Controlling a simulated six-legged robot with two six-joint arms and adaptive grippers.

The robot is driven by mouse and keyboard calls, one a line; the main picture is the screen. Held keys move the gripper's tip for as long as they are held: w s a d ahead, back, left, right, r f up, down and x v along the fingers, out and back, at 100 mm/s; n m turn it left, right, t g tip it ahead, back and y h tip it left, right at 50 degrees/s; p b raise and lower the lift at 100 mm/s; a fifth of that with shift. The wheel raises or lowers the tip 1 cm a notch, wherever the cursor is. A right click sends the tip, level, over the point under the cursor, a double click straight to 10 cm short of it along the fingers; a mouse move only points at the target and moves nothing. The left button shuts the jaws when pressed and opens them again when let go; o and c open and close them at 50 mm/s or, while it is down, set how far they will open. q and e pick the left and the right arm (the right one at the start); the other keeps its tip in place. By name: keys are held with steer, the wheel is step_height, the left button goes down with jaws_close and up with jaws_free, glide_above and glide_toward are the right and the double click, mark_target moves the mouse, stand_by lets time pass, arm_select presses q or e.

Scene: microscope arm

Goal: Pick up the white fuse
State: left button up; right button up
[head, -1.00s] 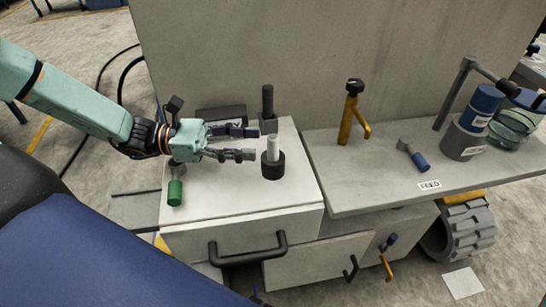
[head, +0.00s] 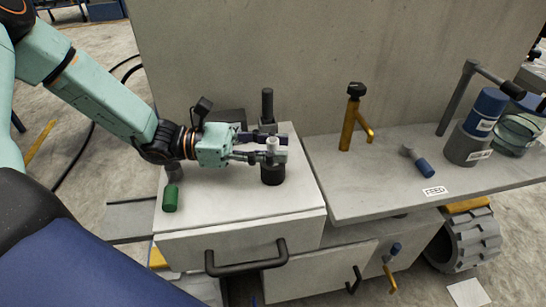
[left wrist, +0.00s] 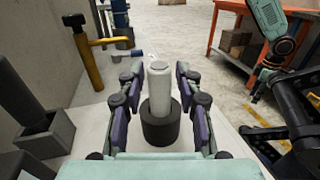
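The white fuse (head: 272,146) stands upright in a round dark holder (head: 272,173) on the pale cabinet top. It also shows in the left wrist view (left wrist: 160,92), with its holder (left wrist: 160,128) below. My left gripper (head: 279,148) is at the fuse, with its fingers on either side of it. In the left wrist view the fingers are apart, with a visible gap between each finger and the fuse.
A dark post (head: 267,104) stands behind the fuse. A green cylinder (head: 170,198) is at the cabinet's front left. On the right shelf are a yellow tap-like handle (head: 349,124), a blue-ended tool (head: 423,167) and a blue canister (head: 486,108). A tall wall backs the cabinet.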

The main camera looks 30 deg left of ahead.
arm_select(q)
jaws_close()
steer(key=shift+r, duration=0.1)
